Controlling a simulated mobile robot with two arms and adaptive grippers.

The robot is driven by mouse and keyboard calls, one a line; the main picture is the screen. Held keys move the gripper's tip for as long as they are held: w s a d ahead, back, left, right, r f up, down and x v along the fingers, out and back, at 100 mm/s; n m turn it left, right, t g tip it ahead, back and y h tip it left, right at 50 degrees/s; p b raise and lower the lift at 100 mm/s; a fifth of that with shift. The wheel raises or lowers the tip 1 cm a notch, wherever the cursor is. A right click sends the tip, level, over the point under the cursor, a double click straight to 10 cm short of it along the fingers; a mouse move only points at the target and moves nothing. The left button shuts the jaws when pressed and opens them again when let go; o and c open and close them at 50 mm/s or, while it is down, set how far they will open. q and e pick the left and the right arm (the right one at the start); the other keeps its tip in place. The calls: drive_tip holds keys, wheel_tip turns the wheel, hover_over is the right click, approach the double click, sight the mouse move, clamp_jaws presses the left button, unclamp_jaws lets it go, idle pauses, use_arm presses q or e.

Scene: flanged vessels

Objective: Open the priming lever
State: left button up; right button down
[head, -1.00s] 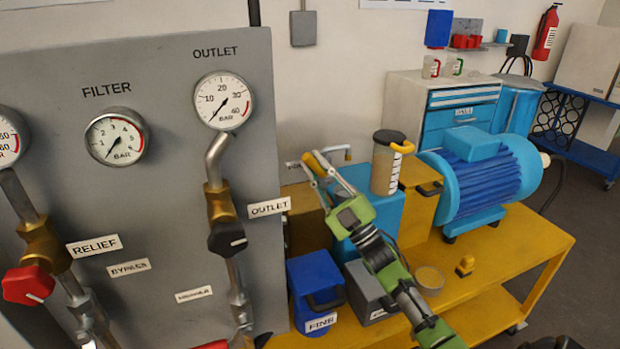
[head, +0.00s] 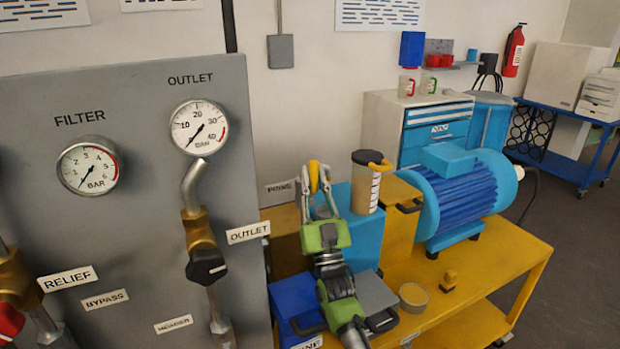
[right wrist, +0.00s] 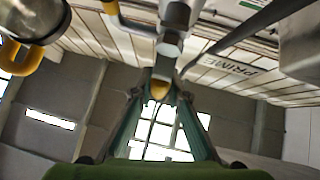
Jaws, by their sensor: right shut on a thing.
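The priming lever, with a yellow grip (head: 314,177), stands at the back of the yellow table beside a small sign that is partly hidden in the head view. In the right wrist view the sign reads PRIME (right wrist: 231,65), and the yellow tip of the lever (right wrist: 160,89) shows between the fingers. My right gripper (head: 317,182) is shut on the lever grip, one finger on each side. Its green body and wrist hide what lies below. My left gripper is not in view.
A clear container with a yellow handle (head: 366,182) stands close to the right of my right gripper on a blue block. The grey gauge panel (head: 120,225) is at left.

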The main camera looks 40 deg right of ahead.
drive_tip(key=shift+d+m, duration=0.1)
drive_tip(key=shift+m, duration=0.2)
drive_tip(key=c, duration=1.9)
unclamp_jaws()
drive_tip(key=shift+s+f, duration=0.15)
drive_tip(key=shift+f, duration=0.05)
drive_tip(key=shift+v, duration=1.2)
drive_tip(key=s+a, duration=0.1)
drive_tip(key=s, duration=0.2)
drive_tip(key=s+a, duration=0.2)
drive_tip(key=s, duration=0.2)
drive_tip(key=s+a, duration=0.2)
drive_tip(key=s, duration=0.2)
drive_tip(key=shift+a, duration=0.2)
drive_tip(key=shift+f, duration=0.1)
